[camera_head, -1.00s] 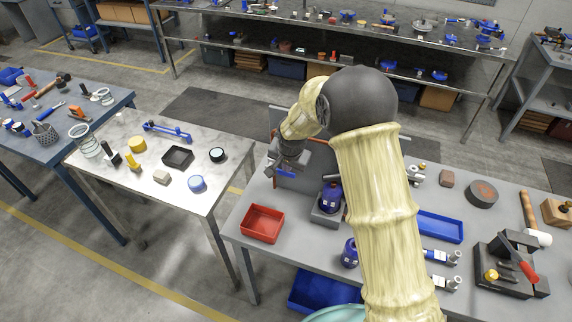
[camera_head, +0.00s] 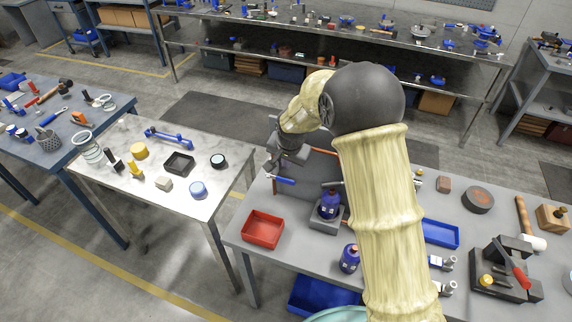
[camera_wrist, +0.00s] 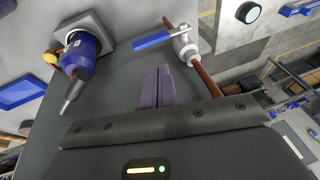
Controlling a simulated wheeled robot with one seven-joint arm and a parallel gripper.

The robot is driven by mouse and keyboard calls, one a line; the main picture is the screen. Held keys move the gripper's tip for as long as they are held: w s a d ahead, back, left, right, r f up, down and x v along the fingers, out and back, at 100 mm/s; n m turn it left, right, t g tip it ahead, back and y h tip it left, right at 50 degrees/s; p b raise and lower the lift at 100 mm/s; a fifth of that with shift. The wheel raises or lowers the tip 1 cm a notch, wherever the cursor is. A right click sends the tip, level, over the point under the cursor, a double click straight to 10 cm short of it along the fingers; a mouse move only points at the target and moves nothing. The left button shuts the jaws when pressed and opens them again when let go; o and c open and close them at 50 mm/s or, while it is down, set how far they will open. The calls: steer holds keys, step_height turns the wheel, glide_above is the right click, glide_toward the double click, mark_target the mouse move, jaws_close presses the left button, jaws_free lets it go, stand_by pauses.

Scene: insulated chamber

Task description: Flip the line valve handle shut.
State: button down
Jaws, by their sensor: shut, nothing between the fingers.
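The line valve (camera_wrist: 184,46) has a silvery body on a copper-brown pipe (camera_wrist: 206,78) in the wrist view. Its blue handle (camera_wrist: 152,40) sticks out to the left, at a wide angle across the pipe. In the head view the blue handle (camera_head: 281,180) shows just below my gripper (camera_head: 284,160), near the left end of the grey bench. The fingers of my gripper (camera_wrist: 158,86) are shut together and empty in the wrist view. Their tips appear just below the handle in the picture, with a gap. The valve body is hard to make out in the head view.
A red tray (camera_head: 262,229) and a blue tray (camera_head: 440,232) lie on the bench. A metal table (camera_head: 215,186) stands to the left.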

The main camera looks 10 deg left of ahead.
steer(key=a+b+v, duration=0.1)
steer(key=b+v, duration=0.2)
steer(key=v, duration=0.6)
steer(key=shift+d, duration=0.35)
steer(key=shift+s+r, duration=0.1)
steer(key=shift+r, duration=0.05)
steer(key=s+d+f+n, duration=0.1)
steer(key=s+d+f, duration=0.1)
steer(key=s+d, duration=0.8)
steer(key=s+d+f+n+g+h, duration=0.1)
steer(key=s+d+f, duration=0.1)
steer(key=s+d, duration=0.8)
steer(key=d, duration=0.4)
steer(key=shift+d+f+n, duration=0.3)
steer(key=shift+d+n, duration=0.05)
steer(key=shift+n, duration=0.05)
